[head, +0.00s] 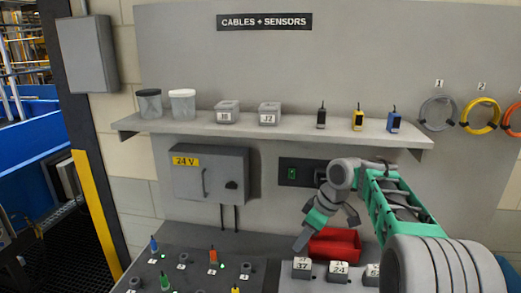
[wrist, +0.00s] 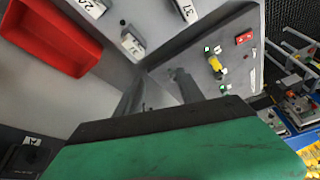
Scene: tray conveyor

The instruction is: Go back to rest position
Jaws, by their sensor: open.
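My gripper (head: 302,241) is at the end of my green and grey arm in the head view, in front of the wall panel and just left of the red bin (head: 338,246). It points down and to the left and holds nothing that I can see. In the wrist view two grey fingers of my gripper (wrist: 158,92) stand apart with nothing visible between them. The red bin (wrist: 50,40) is at the upper left there. My arm hides part of the bin's surroundings in the head view.
A shelf (head: 270,131) holds jars, grey boxes and small sensors. A 24 V cabinet (head: 209,175) hangs below it. Numbered blocks (head: 302,267) stand at the bench front, beside a dark panel (head: 190,268) with coloured sensors. Cable coils (head: 437,112) hang at right.

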